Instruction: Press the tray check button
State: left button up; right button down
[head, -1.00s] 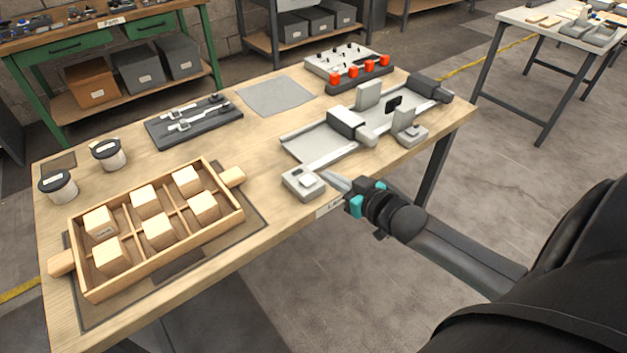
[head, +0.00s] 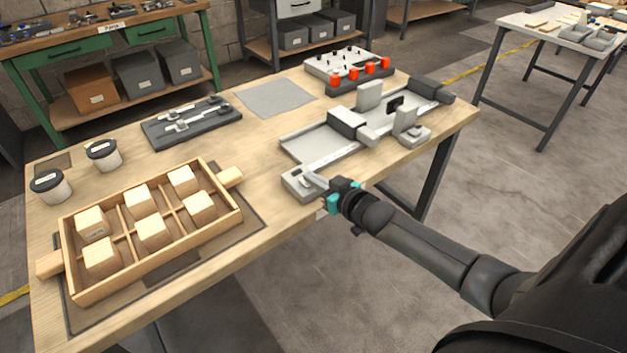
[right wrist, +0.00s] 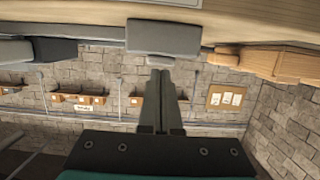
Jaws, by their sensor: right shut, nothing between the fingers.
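A small grey box (head: 293,190) with a pale button on top stands at the table's front edge. My right gripper (head: 313,181) is shut and empty, its fingertips over the top of that box. In the right wrist view the grey box (right wrist: 163,37) appears upside down at the top, and the shut fingertips (right wrist: 160,73) are close to its button side. I cannot tell whether they touch. The wooden tray (head: 150,276) with several pale blocks in compartments sits at the left of the table. My left gripper is not in view.
A grey rail fixture (head: 300,147) lies just behind the box, with another small grey unit (head: 412,136) to its right. A dark tool board (head: 190,124), two lidded cups (head: 104,157) and a block with red knobs (head: 358,76) stand farther back. Bare tabletop lies between tray and fixture.

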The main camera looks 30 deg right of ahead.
jog(key=shift+f+b, duration=0.4)
jog(key=shift+f, duration=0.5)
jog(key=shift+s+f, duration=0.1)
jog(key=shift+f, duration=0.15)
notch_tip(320, 180, up, 5)
jog(key=p, duration=0.4)
jog(key=a+p+v, duration=0.1)
jog(key=p+v, duration=0.2)
jog(key=v, duration=0.6)
jog(key=shift+s+d, duration=0.3)
jog(key=shift+d, duration=0.15)
